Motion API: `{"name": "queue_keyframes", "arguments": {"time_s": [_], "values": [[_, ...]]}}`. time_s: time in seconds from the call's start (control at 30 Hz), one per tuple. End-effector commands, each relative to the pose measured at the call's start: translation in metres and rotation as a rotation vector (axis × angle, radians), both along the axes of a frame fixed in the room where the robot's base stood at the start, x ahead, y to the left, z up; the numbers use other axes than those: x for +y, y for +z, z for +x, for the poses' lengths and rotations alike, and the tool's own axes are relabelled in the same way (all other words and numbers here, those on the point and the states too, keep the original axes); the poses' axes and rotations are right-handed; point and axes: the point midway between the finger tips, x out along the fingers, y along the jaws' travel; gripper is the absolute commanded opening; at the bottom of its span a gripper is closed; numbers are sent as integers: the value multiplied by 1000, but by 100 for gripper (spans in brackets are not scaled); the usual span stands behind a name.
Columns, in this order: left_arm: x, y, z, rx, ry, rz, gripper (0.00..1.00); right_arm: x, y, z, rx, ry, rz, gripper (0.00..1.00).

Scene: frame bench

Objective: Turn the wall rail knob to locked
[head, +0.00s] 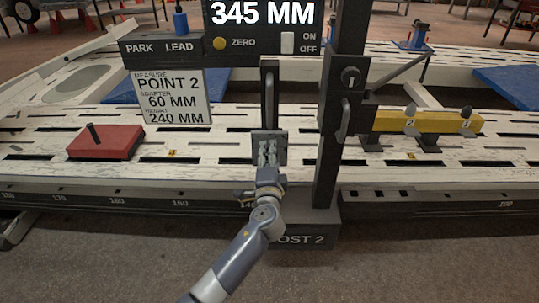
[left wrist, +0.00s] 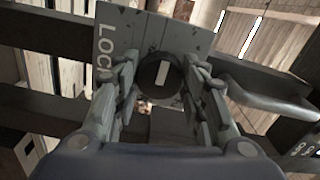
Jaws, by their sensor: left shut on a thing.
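The wall rail knob (left wrist: 161,74) is dark and round with a pale pointer bar. In the left wrist view the bar stands nearly upright. The knob sits on a grey plate (left wrist: 112,32) whose left side carries partly hidden lettering starting "LOC". My left gripper (left wrist: 160,80) is shut on the knob, one finger on each side. In the head view my left gripper (head: 267,160) reaches up in front of the grey plate (head: 283,138) and hides the knob there. My right gripper is out of view.
A black post (head: 326,190) with another knob (head: 350,77) and a handle stands just right of my gripper. A "POINT 2" card (head: 172,97), a red block (head: 105,142) and a yellow bar (head: 395,122) are around the slotted white bench (head: 215,175).

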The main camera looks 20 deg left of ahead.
Motion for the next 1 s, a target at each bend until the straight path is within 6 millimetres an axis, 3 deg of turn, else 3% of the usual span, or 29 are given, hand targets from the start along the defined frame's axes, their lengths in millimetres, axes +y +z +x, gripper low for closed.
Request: {"name": "queue_keyframes", "arguments": {"time_s": [0.33, 0.37, 0.43, 0.8, 1.0], "values": [[0, 0, 0, 0, -2, 5, 15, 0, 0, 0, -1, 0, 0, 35], [-1, 0, 0, 0, -2, 5, 46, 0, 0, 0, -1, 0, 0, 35], [0, 0, 0, 0, -2, 4, 59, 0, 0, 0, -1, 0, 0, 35], [-1, 0, -2, 0, -1, 2, 59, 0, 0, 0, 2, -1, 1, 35], [-8, -1, -22, 1, -3, 1, 59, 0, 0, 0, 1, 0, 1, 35]]}}
